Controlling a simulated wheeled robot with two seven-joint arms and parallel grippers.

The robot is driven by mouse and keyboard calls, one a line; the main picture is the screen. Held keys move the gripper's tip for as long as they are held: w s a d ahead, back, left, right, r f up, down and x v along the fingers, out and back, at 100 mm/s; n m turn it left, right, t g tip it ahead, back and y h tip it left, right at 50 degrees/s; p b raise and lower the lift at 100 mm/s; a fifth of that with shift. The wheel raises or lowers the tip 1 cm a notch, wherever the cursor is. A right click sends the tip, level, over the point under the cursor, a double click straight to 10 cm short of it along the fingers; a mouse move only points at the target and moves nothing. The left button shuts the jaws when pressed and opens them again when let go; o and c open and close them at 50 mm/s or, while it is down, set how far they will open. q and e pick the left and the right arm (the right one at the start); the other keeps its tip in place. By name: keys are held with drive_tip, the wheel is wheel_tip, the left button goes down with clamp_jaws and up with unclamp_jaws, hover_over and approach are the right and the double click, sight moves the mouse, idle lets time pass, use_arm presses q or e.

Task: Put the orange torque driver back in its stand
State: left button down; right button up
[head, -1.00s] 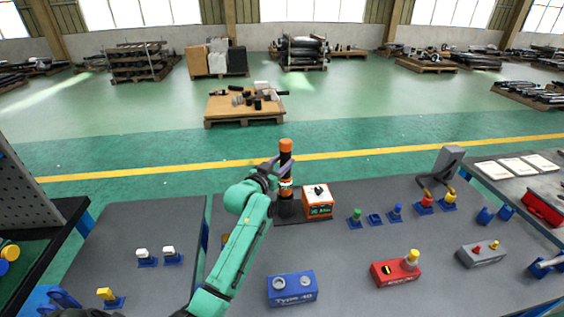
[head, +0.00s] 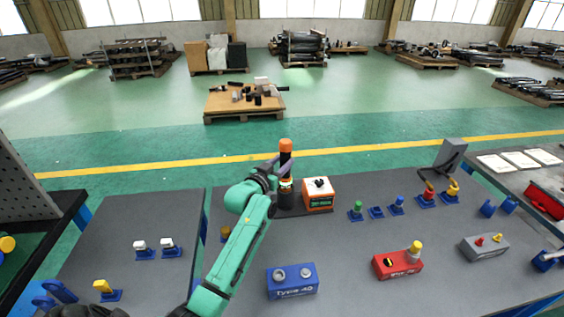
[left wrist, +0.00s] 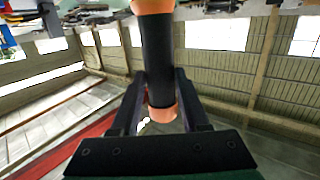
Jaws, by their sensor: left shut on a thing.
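The torque driver (head: 285,146) has an orange end and a black body. It is upright at the back of the workbench. My left gripper (head: 284,163) is shut on its black body. The left wrist view shows the black body (left wrist: 157,62) between the two fingers, with orange at both ends. The lower end of the driver is at the dark cylindrical stand (head: 285,200), beside an orange-and-white box. I cannot tell how deep it sits there. My right gripper is out of view.
The orange-and-white box (head: 318,194) stands close on the right. Small blue holders (head: 376,212) line the bench further right. A blue Type 40 block (head: 292,281) and a red block (head: 397,264) lie nearer. Bench between them is clear.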

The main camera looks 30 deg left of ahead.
use_arm(q)
drive_tip(key=shift+f, duration=0.15)
drive_tip(key=c, duration=0.5)
unclamp_jaws()
drive_tip(key=shift+o, duration=0.9)
drive_tip(key=shift+s, duration=0.1)
drive_tip(key=shift+f, duration=0.25)
drive_tip(key=shift+s+r, duration=0.15)
drive_tip(key=shift+s, duration=0.15)
drive_tip(key=s+p, duration=0.3)
drive_tip(key=s, duration=0.1)
drive_tip(key=shift+s+r, duration=0.1)
drive_tip(key=shift+r, duration=0.2)
drive_tip(key=shift+s+f, duration=0.1)
